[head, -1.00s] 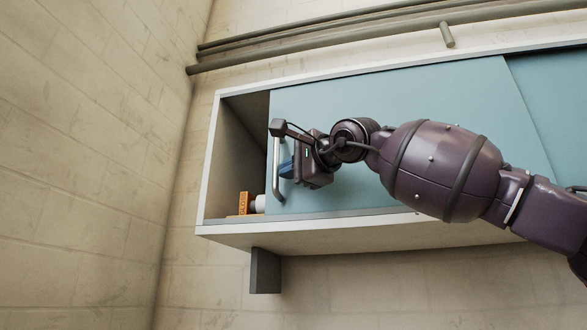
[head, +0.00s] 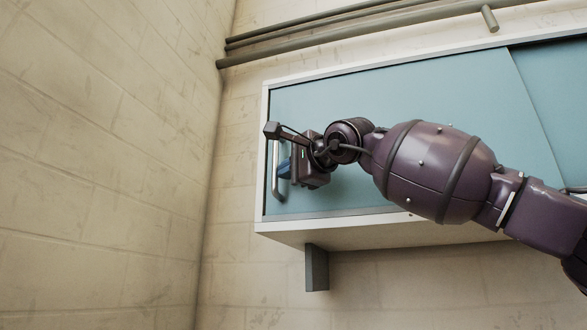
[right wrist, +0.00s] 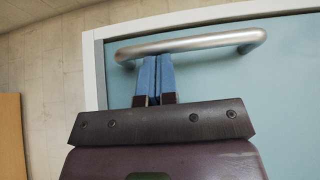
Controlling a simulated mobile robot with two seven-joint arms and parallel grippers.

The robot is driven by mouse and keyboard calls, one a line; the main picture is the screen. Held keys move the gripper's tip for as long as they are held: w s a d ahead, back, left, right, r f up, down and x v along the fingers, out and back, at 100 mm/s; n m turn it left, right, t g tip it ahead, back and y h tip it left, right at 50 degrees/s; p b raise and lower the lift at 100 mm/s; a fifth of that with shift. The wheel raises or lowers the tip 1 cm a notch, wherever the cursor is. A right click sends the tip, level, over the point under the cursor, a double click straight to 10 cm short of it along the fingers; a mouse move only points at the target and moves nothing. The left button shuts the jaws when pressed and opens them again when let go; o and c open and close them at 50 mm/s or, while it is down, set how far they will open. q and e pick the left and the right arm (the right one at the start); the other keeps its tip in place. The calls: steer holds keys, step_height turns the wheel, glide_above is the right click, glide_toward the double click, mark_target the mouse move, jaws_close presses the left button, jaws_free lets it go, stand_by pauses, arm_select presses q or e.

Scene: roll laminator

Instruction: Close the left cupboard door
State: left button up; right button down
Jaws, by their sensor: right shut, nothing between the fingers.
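The left cupboard door (head: 400,95) is a blue-green sliding panel in a white wall cupboard (head: 340,232). Its left edge sits at the cupboard's left side wall, and no open gap shows there. A silver bar handle (head: 275,172) stands upright near that edge; it also shows in the right wrist view (right wrist: 195,44). My right gripper (head: 284,168) is at the handle, on its right side in the head view. In the right wrist view its blue fingers (right wrist: 154,75) are shut together with nothing between them, their tips at the bar. My left gripper is out of view.
A second blue-green door (head: 555,95) is at the right. Grey pipes (head: 370,35) run along the wall above the cupboard. A dark bracket (head: 316,268) is below it. A bare block wall (head: 100,150) stands at the left.

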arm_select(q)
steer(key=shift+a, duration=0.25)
arm_select(e)
steer(key=shift+a+r, duration=0.1)
steer(key=shift+a, duration=0.15)
steer(key=shift+d, duration=0.1)
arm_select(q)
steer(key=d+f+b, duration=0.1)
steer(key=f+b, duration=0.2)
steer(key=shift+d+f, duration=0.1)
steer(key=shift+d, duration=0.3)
arm_select(e)
steer(key=w+d+v, duration=0.1)
steer(key=d+v, duration=0.1)
steer(key=v, duration=1)
steer(key=shift+d, duration=0.25)
steer(key=shift+w, duration=0.15)
